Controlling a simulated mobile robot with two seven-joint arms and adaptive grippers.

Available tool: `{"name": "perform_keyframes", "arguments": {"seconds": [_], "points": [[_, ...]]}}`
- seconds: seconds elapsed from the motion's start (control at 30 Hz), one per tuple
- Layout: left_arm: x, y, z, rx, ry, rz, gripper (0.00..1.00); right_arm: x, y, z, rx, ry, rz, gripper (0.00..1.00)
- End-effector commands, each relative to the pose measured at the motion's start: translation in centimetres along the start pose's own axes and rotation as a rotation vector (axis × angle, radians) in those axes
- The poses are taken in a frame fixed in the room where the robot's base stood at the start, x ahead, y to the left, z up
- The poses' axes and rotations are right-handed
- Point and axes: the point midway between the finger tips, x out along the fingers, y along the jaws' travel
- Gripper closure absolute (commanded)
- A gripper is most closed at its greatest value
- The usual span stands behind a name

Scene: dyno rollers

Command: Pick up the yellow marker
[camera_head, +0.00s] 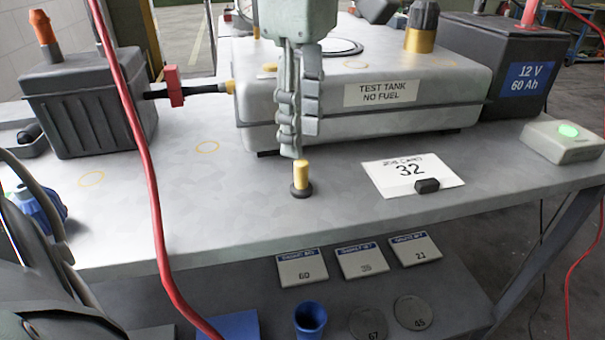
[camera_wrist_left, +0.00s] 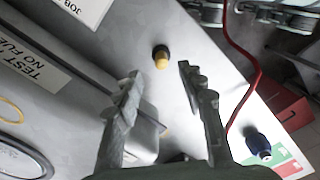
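The yellow marker (camera_head: 300,175) stands upright on the grey bench in front of the tank, its dark end down on the surface. It also shows in the left wrist view (camera_wrist_left: 161,58), beyond my fingertips and between their lines. My left gripper (camera_head: 298,150) points down above the marker in the head view. Its fingers overlap each other there, and their tips appear just above the marker's top. In the left wrist view my left gripper (camera_wrist_left: 160,72) is open, with a wide empty gap between the two fingers. I cannot make out my right gripper in the head view.
The test tank (camera_head: 375,95) stands close behind the marker. A job card (camera_head: 412,178) lies to the right. A red cable (camera_head: 150,185) crosses the bench on the left. Batteries stand at left (camera_head: 85,110) and right (camera_head: 515,65). Bare bench surrounds the marker.

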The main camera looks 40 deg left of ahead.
Motion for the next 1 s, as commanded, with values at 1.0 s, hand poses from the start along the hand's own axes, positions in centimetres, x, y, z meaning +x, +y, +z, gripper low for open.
{"name": "perform_keyframes", "arguments": {"seconds": [1.0], "points": [[6.3,-0.2,0.2,-0.001,-0.003,0.000,0.95,0.1,0.4,0.2,-0.009,-0.003,0.008,1.00]]}}
